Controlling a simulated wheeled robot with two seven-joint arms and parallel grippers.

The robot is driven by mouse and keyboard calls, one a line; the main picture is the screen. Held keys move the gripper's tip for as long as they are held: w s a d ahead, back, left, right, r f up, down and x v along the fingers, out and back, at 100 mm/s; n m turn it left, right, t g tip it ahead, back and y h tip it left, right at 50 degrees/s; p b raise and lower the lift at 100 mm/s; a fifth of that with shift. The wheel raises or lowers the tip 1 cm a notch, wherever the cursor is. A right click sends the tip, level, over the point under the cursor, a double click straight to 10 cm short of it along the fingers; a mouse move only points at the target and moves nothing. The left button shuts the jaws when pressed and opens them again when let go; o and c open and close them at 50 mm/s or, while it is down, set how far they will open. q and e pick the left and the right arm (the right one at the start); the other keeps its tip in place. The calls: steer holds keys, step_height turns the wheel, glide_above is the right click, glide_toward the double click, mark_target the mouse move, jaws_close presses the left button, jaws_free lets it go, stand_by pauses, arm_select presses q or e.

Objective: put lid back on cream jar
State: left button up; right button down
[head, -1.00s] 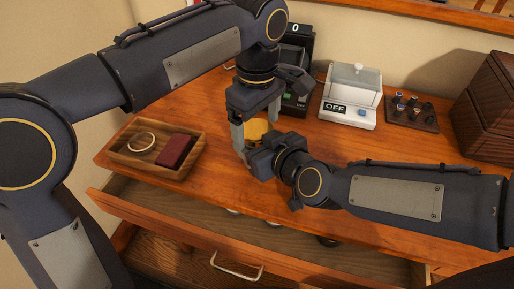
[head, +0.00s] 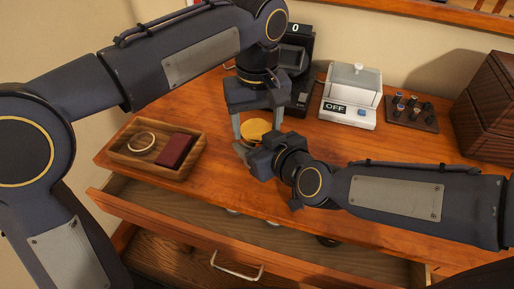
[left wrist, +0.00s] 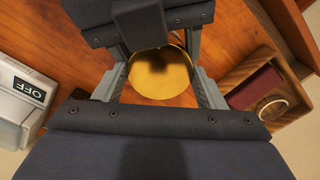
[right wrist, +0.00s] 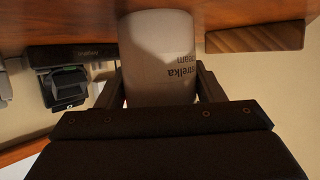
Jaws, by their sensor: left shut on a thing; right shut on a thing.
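The gold round lid (head: 255,130) shows between the fingers of my left gripper (head: 258,126). In the left wrist view, the lid (left wrist: 160,73) lies flat-side up with a finger at each side, and the gripper is shut on it. The white cream jar (right wrist: 160,50) stands on the desk in the right wrist view, its printed text upside down in that picture. My right gripper (right wrist: 162,90) is shut around the jar's sides. In the head view the jar is mostly hidden by my right gripper (head: 246,151), just below the lid. Whether the lid touches the jar's rim is hidden.
A wooden tray (head: 122,155) with a ring-shaped item and a dark red box (head: 176,150) is at left. A scale marked OFF (head: 350,105), a rack of small bottles (head: 412,115) and a dark device (head: 300,60) stand behind. The drawer (head: 190,232) below is open.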

arm_select(q)
steer(key=o, duration=1.1)
steer(key=shift+r, duration=2.25)
steer(key=shift+c, duration=0.2)
steer(key=shift+r+n, duration=1.2)
steer(key=shift+r, duration=0.55)
